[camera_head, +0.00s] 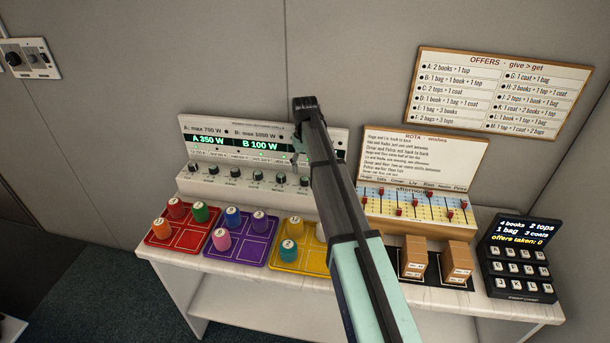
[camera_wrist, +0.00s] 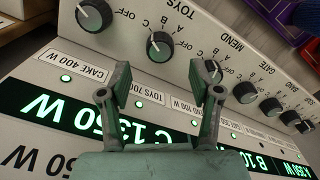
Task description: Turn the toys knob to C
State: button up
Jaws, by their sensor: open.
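In the wrist view the toys knob (camera_wrist: 160,47) is a round dark dial on the pale sloping panel, with TOYS printed near it. Its white pointer line leans to the upper left, on the side of the B and C marks; I cannot tell exactly which. My gripper (camera_wrist: 162,80) is open and empty, its two fingers apart on either side of the knob's line and short of it.
Another knob (camera_wrist: 95,15) is close to the left finger; the mend knob (camera_wrist: 214,68) is partly behind the right finger. A green display (camera_wrist: 85,115) reads C 1350 W. A red tray (camera_head: 160,240) with pegs, a rota board (camera_head: 430,160) and a keypad (camera_head: 518,262) stand around.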

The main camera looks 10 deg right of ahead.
aim_at(305, 179)
notch_tip(305, 179, up, 7)
jog(key=shift+f, duration=0.2)
dwell(0.3)
